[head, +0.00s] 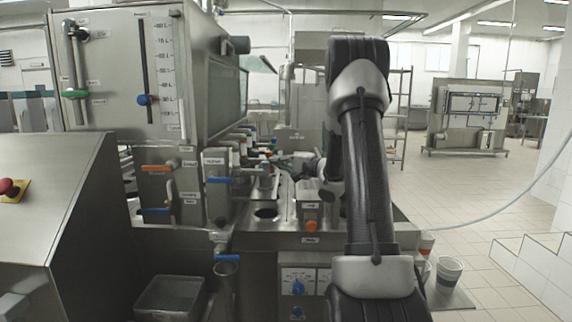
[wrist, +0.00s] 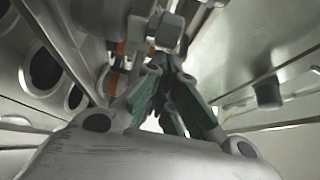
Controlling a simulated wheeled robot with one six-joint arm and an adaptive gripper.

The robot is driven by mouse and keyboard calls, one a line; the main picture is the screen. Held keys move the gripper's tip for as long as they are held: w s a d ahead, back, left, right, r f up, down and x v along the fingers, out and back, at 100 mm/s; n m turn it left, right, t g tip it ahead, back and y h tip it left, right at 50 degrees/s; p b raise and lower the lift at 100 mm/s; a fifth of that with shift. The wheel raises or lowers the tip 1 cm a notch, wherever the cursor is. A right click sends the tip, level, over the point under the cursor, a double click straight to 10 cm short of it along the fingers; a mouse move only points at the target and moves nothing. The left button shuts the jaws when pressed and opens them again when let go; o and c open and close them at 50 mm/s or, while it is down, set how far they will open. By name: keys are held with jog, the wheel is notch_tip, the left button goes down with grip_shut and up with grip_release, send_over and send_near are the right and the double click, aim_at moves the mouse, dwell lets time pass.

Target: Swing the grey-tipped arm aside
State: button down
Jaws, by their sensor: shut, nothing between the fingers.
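My gripper (wrist: 165,66) is in the middle of the wrist view, its two green-sided fingers drawn together at the tips with nothing held. A dark grey block (wrist: 268,92) sits on a thin metal rod right of the fingers, apart from them; it may be the grey tip of the arm, but I cannot tell. Beyond the fingertips is a pale metal fitting (wrist: 150,18), and whether they touch it is unclear. In the head view my own arm reaches over the filler and hides part of the work area, and I cannot pick out the grey-tipped arm.
The steel filler deck (head: 285,240) has a round hole (head: 265,213) left of my arm. A tank with a scale (head: 120,75) stands at left. Orange-tipped parts (wrist: 117,75) are close left of the fingers. Cups (head: 448,272) stand at right; the tiled floor beyond is open.

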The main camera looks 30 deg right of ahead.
jog(key=shift+w+a, duration=0.1)
jog(key=shift+w, duration=0.1)
jog(key=shift+s+a, duration=0.1)
jog(key=shift+s, duration=0.05)
jog(key=shift+s+a+m+t+h, duration=0.1)
jog(key=shift+s+m+t+h, duration=0.25)
jog(key=shift+h, duration=0.25)
